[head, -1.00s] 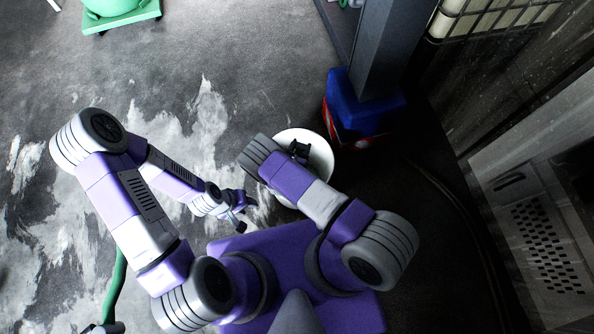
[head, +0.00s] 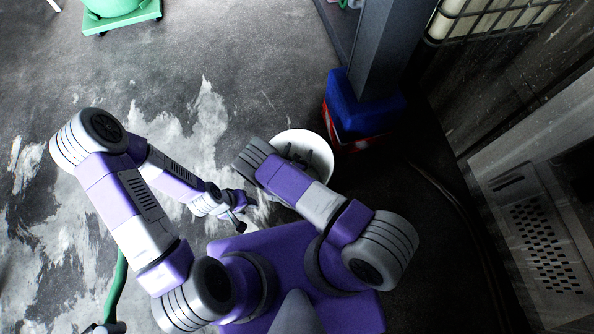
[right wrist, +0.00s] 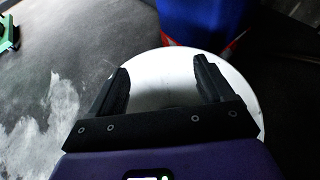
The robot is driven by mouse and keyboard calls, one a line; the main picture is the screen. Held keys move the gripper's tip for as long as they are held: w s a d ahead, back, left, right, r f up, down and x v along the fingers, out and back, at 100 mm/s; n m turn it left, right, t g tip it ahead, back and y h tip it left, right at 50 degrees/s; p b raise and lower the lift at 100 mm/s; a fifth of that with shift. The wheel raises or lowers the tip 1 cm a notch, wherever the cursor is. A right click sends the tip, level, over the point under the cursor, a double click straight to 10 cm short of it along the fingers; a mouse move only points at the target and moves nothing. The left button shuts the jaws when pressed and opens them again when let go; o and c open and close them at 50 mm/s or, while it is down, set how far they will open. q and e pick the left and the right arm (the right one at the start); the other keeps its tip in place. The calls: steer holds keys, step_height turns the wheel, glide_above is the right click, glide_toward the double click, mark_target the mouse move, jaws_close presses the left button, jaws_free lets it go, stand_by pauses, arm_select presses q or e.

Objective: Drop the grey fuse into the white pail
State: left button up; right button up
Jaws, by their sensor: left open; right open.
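The white pail (head: 322,160) stands on the floor ahead of my base, partly hidden by my right arm in the head view. In the right wrist view the pail (right wrist: 240,92) lies beyond the fingers, with its round opening facing the camera. My right gripper (right wrist: 161,68) is open over the pail, with nothing visible between its fingers. In the head view it is mostly hidden behind my right forearm. My left gripper (head: 243,212) is open, to the left of the pail and apart from it. I cannot make out the grey fuse in any view.
A blue and red container (head: 358,108) stands close behind the pail, by a grey post (head: 385,50). A vented white-grey cabinet (head: 545,235) is at the right. A green wheeled item (head: 120,15) is far back left. The stained floor at the left is largely clear.

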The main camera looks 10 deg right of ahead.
steer(key=p+v, duration=0.1)
steer(key=v, duration=0.4)
steer(key=shift+r, duration=0.1)
